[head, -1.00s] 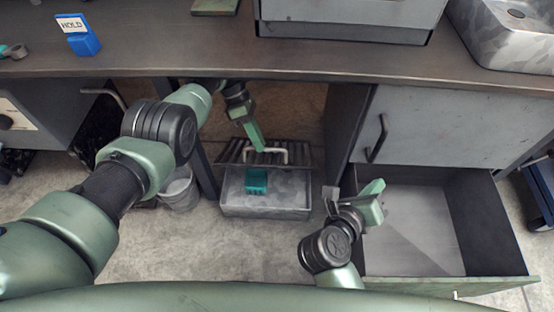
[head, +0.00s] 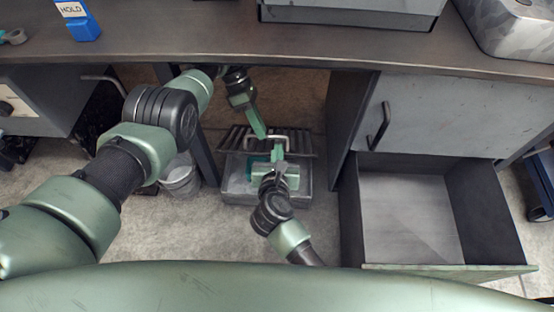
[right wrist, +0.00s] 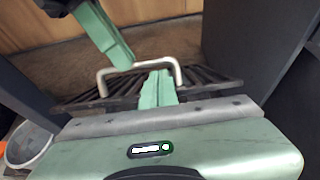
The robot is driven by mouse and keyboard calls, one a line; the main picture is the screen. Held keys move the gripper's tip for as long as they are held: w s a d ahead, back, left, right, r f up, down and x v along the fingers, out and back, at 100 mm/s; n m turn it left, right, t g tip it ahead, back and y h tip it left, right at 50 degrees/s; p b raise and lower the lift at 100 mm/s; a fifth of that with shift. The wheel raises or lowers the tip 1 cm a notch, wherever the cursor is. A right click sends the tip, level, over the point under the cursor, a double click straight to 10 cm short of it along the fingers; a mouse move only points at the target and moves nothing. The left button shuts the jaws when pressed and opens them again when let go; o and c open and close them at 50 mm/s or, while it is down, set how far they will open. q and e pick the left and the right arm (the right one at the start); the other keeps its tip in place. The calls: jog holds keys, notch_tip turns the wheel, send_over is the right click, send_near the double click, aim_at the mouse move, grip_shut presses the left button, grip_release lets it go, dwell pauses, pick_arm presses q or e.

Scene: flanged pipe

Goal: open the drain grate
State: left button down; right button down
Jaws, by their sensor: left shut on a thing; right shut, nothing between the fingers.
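The dark slatted drain grate (head: 302,143) stands tilted up at the back of a grey metal box (head: 236,190) under the bench. It also shows in the right wrist view (right wrist: 205,82). Its pale U-shaped handle (right wrist: 105,80) is in front of the slats. My left gripper (head: 261,133) is shut on the handle's left part. My right gripper (head: 279,152) is shut and empty over the box, close to the handle; in the right wrist view its fingertips (right wrist: 158,85) overlap the handle, and I cannot tell whether they touch.
A teal block (head: 254,162) is in the box, partly hidden by my right arm. An open, empty drawer (head: 410,215) juts out at the right. A bucket (head: 180,178) and a bench leg (head: 199,150) stand left of the box. The bench edge overhangs above.

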aim_at(279, 136)
jog(key=shift+x, duration=1)
jog(key=shift+w+r, duration=0.5)
jog(key=shift+r, duration=0.15)
pick_arm(q)
jog(key=shift+s, duration=0.1)
pick_arm(e)
jog(key=shift+w+r, duration=0.1)
jog(key=shift+d, duration=0.1)
pick_arm(q)
jog(key=c, duration=1.5)
grip_release()
jog(key=shift+o, duration=0.2)
